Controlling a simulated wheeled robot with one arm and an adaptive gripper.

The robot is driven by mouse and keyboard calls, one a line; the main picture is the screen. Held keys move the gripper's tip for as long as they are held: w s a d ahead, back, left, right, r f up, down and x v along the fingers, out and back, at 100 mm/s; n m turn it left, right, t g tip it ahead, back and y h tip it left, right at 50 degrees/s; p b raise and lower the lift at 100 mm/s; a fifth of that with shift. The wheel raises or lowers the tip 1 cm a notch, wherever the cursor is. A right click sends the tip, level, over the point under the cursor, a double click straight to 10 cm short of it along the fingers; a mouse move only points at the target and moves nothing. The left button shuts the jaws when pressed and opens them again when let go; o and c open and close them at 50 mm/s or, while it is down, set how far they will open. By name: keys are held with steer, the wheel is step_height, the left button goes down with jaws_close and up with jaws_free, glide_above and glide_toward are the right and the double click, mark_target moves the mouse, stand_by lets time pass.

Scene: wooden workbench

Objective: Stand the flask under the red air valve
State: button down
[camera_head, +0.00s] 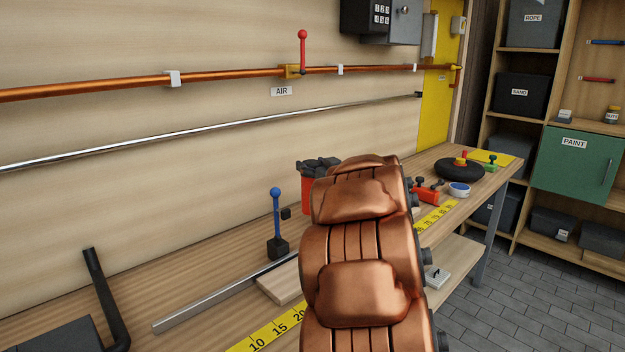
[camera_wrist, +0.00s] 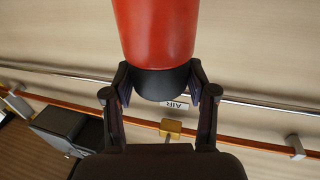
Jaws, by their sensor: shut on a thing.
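The flask is red with a black cap. In the wrist view its red body (camera_wrist: 155,32) and cap (camera_wrist: 160,84) are between the two fingers of my gripper (camera_wrist: 159,80), which is shut on the cap end. In the head view the flask (camera_head: 307,197) looks upright, partly hidden by my arm, with my gripper (camera_head: 319,167) at its top. I cannot tell whether its base touches the bench. The red air valve (camera_head: 303,50) sits on the copper pipe above, over the AIR label (camera_head: 281,91). Its yellow body (camera_wrist: 171,128) also shows in the wrist view.
A blue-topped lever (camera_head: 276,210) on a black block stands left of the flask. A metal bar (camera_head: 215,297), a yellow measuring strip (camera_head: 262,336) and a black bent pipe (camera_head: 104,298) are on the bench. A black disc (camera_head: 459,170) and small items lie at the right.

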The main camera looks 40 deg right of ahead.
steer(key=shift+w+d+f, duration=0.1)
steer(key=shift+w+d, duration=0.2)
steer(key=shift+w, duration=0.05)
steer(key=shift+f+b, duration=0.7)
steer(key=shift+f, duration=1.15)
steer(key=shift+c, duration=1.7)
jaws_free()
steer(key=p+v, duration=0.1)
steer(key=v, duration=1.1)
steer(key=shift+p, duration=0.35)
